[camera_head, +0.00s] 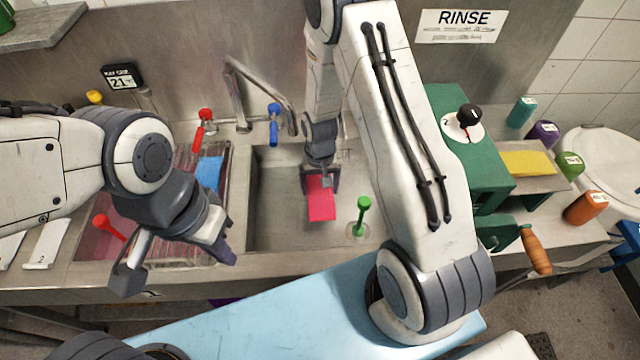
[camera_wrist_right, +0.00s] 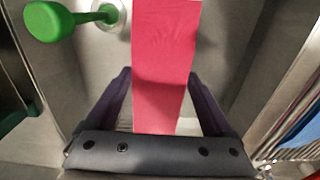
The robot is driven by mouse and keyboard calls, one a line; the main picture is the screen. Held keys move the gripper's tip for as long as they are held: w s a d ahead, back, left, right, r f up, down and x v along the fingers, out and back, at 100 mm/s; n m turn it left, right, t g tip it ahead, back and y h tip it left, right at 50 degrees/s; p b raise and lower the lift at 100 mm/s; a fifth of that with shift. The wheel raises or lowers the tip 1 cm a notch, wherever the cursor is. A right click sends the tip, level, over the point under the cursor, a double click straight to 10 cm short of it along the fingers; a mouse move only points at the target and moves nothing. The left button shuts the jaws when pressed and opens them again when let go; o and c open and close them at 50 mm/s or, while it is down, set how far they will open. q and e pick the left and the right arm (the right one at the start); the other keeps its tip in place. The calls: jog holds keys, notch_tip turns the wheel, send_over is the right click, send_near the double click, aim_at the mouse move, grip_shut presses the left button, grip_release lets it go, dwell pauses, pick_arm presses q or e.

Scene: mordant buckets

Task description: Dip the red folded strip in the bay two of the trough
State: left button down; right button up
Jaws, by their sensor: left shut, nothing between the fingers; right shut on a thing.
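The red folded strip (camera_head: 320,198) hangs from my right gripper (camera_head: 320,168) over the middle steel basin. In the right wrist view the strip (camera_wrist_right: 165,60) runs between the fingers of my right gripper (camera_wrist_right: 160,100), which is shut on it. My left gripper (camera_head: 222,250) is shut and empty, low at the front edge of the counter. The trough (camera_head: 85,250) seems to be the reddish-filled steel unit left of the basin; my left arm hides much of it and its bays cannot be told apart. A white card marked 2 (camera_head: 47,243) lies at its left.
A blue strip (camera_head: 208,172) lies on the rods left of the basin (camera_head: 275,225). A green-knobbed lever (camera_head: 362,210) stands at the basin's right. A green machine with a wooden crank (camera_head: 536,250) and a yellow strip (camera_head: 525,163) are further right. A tap (camera_head: 245,90) rises behind.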

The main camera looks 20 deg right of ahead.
jog(key=shift+f+b, duration=4.3)
jog(key=shift+f, duration=1.55)
jog(key=shift+w+a, duration=0.1)
jog(key=shift+w, duration=0.05)
jog(key=shift+w+a, duration=0.1)
jog(key=shift+w, duration=0.15)
jog(key=shift+s+d, duration=0.4)
jog(key=shift+s, duration=0.35)
jog(key=shift+w, duration=0.1)
